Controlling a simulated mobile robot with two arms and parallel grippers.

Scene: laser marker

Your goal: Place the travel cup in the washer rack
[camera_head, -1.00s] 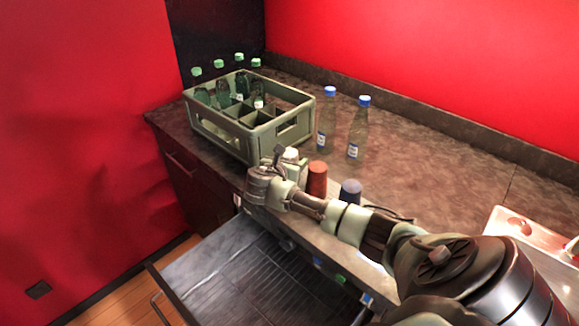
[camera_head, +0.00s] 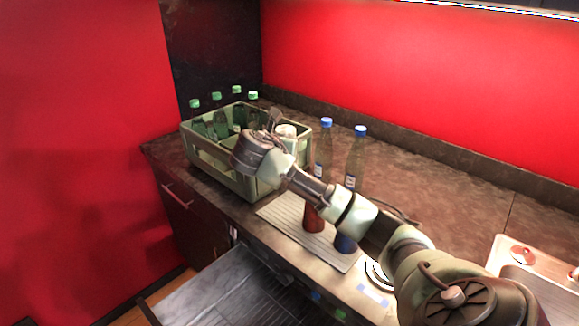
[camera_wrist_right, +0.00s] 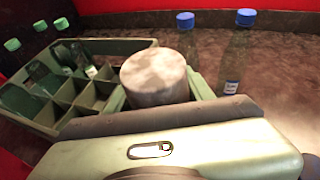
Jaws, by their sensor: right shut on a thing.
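My right gripper (camera_head: 281,139) is shut on the travel cup (camera_head: 287,130), a pale cup with a round top. It holds the cup raised, in front of the bottle crate's right part in the head view. In the right wrist view the cup's mottled round top (camera_wrist_right: 154,72) sits between the two fingers; its lower part is hidden. An open pull-out with a ribbed grey surface (camera_head: 238,288), which may be the washer rack, lies below the counter. A pale ribbed tray (camera_head: 283,213) lies on the counter. My left gripper is not in view.
A green crate (camera_head: 213,164) with several green-capped bottles stands at the counter's left. Two blue-capped bottles (camera_head: 325,143) stand right of it. A red cup (camera_head: 313,219) and a blue cup (camera_head: 345,243) stand on the tray beneath my forearm. The counter farther right is mostly clear.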

